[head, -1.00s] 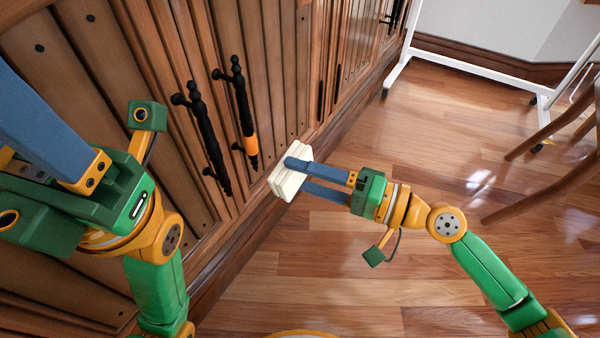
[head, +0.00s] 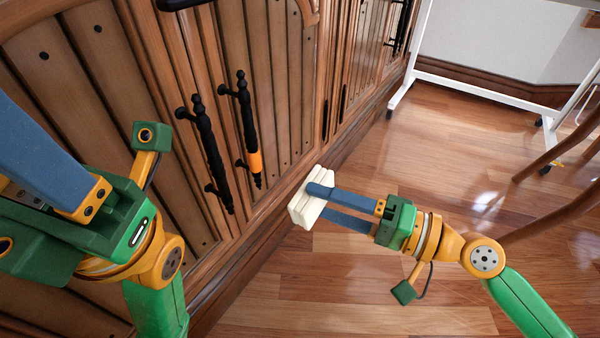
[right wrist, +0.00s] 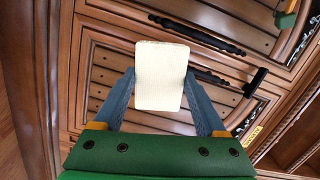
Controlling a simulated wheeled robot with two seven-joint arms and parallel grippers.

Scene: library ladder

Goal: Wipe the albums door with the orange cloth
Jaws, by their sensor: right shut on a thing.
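My right gripper (head: 314,200) is shut on a cream-white folded block or pad (head: 303,212), beside the cabinet's lower edge and apart from the handles. The pad (right wrist: 162,75) fills the space between the fingers in the right wrist view. No orange cloth is in view. Wooden cabinet doors carry black handles; one handle (head: 249,125) has an orange band (head: 255,162) near its lower end. I cannot tell which door (head: 90,110) is the albums door. My left gripper (head: 45,150) is close to the camera at left; its fingertips run out of frame.
A second black handle (head: 206,150) stands out from the left door. A white metal frame (head: 480,88) stands at the back right, with brown wooden legs (head: 560,150) near it. The wood floor (head: 330,290) between is open.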

